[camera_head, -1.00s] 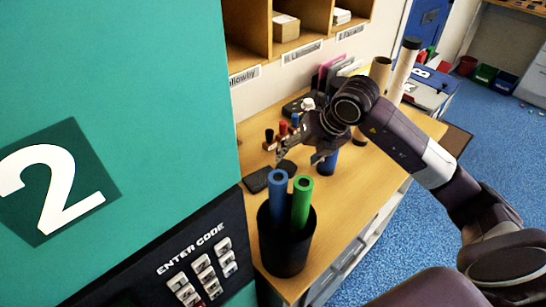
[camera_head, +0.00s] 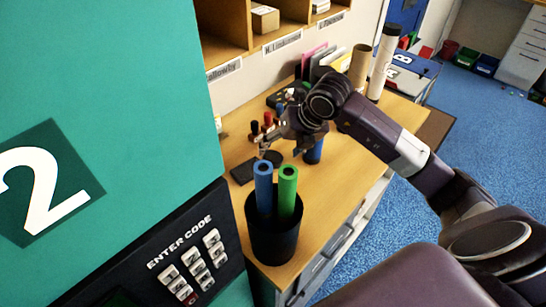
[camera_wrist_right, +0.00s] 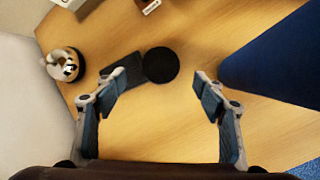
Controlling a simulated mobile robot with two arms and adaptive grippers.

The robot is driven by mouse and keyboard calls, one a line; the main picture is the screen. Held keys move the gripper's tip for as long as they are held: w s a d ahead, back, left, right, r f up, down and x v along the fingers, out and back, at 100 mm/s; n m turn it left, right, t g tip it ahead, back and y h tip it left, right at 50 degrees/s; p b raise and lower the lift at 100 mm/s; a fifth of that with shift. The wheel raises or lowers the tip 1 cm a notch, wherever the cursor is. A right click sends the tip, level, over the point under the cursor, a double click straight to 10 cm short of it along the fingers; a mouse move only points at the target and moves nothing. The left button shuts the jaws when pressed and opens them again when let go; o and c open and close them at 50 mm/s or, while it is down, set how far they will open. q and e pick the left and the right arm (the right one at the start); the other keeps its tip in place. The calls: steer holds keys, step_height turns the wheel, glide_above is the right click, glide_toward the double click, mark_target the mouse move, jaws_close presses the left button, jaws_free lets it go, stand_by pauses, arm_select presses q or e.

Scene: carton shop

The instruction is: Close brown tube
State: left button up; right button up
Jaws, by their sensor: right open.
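The brown tube (camera_head: 361,64) stands upright at the back of the wooden desk, beside a white tube with a black top; my right arm hides its lower part. A round black disc, possibly a cap (camera_head: 272,157), lies flat on the desk; it also shows in the right wrist view (camera_wrist_right: 160,64). My right gripper (camera_head: 287,143) is open and empty above the desk near this disc. In the right wrist view the disc lies beyond and between the spread fingertips (camera_wrist_right: 158,88). My left gripper is not in view.
A dark rectangular pad (camera_head: 243,172) lies beside the disc. A blue cylinder (camera_head: 313,153) stands close to my right gripper. A black pot (camera_head: 272,235) with blue and green tubes is in front. The white tube (camera_head: 383,66) stands right of the brown one. A green panel fills the left.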

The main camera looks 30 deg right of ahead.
mark_target(274, 155)
steer(key=shift+w+f+p, duration=0.2)
steer(key=shift+f+p, duration=0.05)
steer(key=shift+p, duration=0.05)
steer(key=x, duration=0.1)
steer(key=p+x, duration=0.1)
steer(key=x, duration=0.1)
steer(key=shift+w+f, duration=0.1)
steer(key=shift+w, duration=0.3)
steer(key=shift+w+f+p, duration=0.2)
steer(key=shift+f+p, duration=0.1)
steer(key=shift+f, duration=0.15)
steer(key=shift+c, duration=0.4)
steer(key=c, duration=0.7)
